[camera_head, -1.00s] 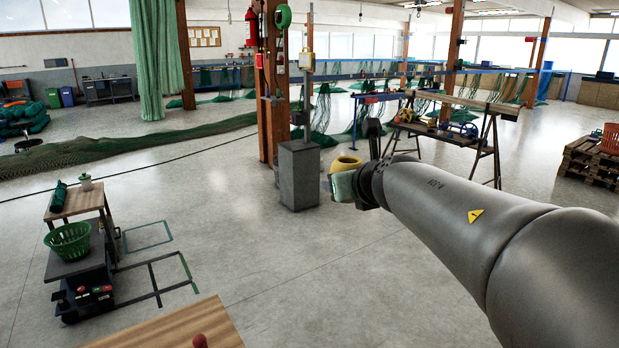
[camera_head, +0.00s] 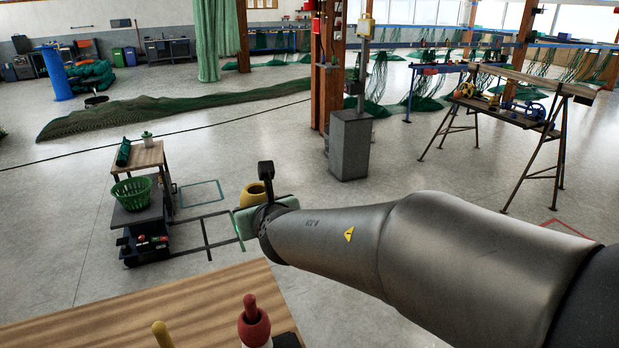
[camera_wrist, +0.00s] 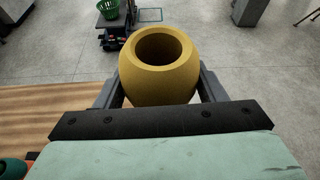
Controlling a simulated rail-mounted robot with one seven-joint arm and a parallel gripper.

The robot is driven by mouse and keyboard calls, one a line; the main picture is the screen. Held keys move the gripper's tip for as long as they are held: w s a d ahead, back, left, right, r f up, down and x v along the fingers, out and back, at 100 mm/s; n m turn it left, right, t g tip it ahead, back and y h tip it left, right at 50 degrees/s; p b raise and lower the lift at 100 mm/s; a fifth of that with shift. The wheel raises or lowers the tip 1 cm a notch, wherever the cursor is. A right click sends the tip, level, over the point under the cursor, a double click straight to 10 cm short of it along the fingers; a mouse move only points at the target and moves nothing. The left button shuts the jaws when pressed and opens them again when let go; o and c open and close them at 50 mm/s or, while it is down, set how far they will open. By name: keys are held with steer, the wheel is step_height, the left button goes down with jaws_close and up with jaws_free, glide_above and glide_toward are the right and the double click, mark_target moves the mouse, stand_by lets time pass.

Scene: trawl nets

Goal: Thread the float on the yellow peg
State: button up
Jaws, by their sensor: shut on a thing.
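My gripper (camera_wrist: 158,98) is shut on a yellow float (camera_wrist: 150,85), a barrel shape with a wide hole facing up in the wrist view. In the head view the float (camera_head: 254,193) shows small beyond my wrist, in the air past the table's far edge. A yellow peg (camera_head: 162,335) with a rounded tip stands at the bottom edge of the head view, its lower part cut off. The float is apart from the peg, above and to its right in the picture. The fingertips are partly hidden behind the float.
A wooden table (camera_head: 90,325) fills the bottom left. A red-topped peg-like thing (camera_head: 253,322) stands on it, right of the yellow peg. A cart with a green basket (camera_head: 132,191) stands on the floor at left. A grey pedestal (camera_head: 350,145) stands farther off.

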steer(key=s+a+f+n+g+y+p, duration=0.1)
steer(key=s+a+f, duration=0.1)
steer(key=s+a, duration=0.3)
steer(key=s+a+f+n+y, duration=0.1)
steer(key=s+a, duration=0.1)
steer(key=a, duration=0.4)
steer(key=n+g+y+p, duration=0.1)
steer(key=n+y, duration=0.1)
glide_above(160, 332)
steer(key=f, duration=0.3)
steer(key=shift+w+a, duration=0.2)
steer(key=shift+w, duration=0.1)
steer(key=shift+f+b, duration=1.5)
steer(key=shift+f, duration=1)
step_height(160, 332, down, 6)
steer(key=b, duration=0.7)
steer(key=o, duration=1.1)
